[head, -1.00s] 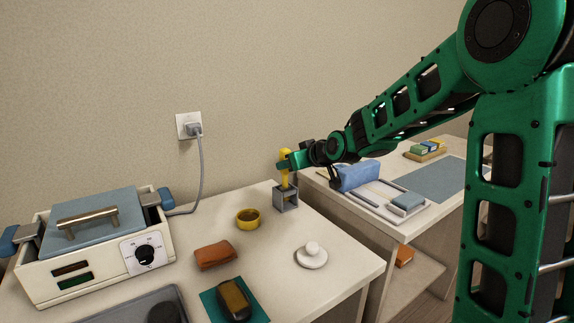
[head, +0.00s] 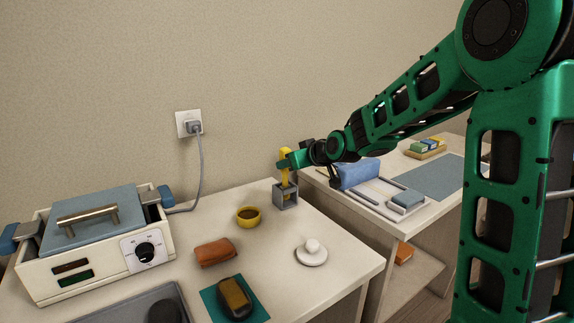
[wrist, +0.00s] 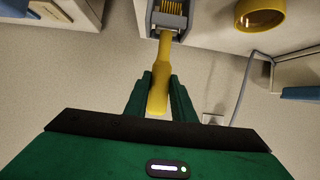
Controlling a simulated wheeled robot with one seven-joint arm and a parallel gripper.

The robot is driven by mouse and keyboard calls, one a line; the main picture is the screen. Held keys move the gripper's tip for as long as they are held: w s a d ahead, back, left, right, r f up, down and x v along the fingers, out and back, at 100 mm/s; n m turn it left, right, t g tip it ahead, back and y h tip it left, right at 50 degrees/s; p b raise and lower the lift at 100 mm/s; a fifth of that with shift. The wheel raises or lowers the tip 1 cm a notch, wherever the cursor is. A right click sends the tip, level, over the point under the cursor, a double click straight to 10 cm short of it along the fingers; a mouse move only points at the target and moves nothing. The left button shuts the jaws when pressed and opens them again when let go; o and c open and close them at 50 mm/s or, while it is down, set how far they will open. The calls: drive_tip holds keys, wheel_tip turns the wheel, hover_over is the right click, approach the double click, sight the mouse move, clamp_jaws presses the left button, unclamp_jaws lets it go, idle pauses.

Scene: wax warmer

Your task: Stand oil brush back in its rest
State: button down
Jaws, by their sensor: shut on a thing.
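The oil brush is yellow. Its handle (head: 286,158) stands upright in my gripper (head: 290,164) in the head view, directly over the small grey rest (head: 286,195). My gripper is shut on the handle. In the wrist view my gripper's fingers (wrist: 159,95) lie on both sides of the yellow handle (wrist: 159,84). The brush's bristle end (wrist: 171,14) is within the frame of the grey rest (wrist: 183,31). Whether the brush bears on the bottom of the rest cannot be told.
A yellow bowl (head: 249,216) stands left of the rest. A white lidded knob piece (head: 312,252), a brown pouch (head: 215,252) and the wax warmer (head: 95,240) are on the same table. A second table with a blue cloth (head: 358,175) is at the right.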

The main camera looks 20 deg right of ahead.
drive_tip(key=shift+f, duration=0.7)
drive_tip(key=c, duration=1.4)
unclamp_jaws()
drive_tip(key=shift+s+r, duration=0.1)
drive_tip(key=v, duration=0.7)
drive_tip(key=shift+s, duration=0.35)
idle(0.4)
drive_tip(key=shift+s+d+r, duration=0.1)
drive_tip(key=shift+d+r, duration=0.05)
drive_tip(key=shift+d, duration=0.05)
drive_tip(key=v, duration=1)
drive_tip(key=shift+s, duration=0.2)
drive_tip(key=shift+d, duration=0.15)
idle(0.5)
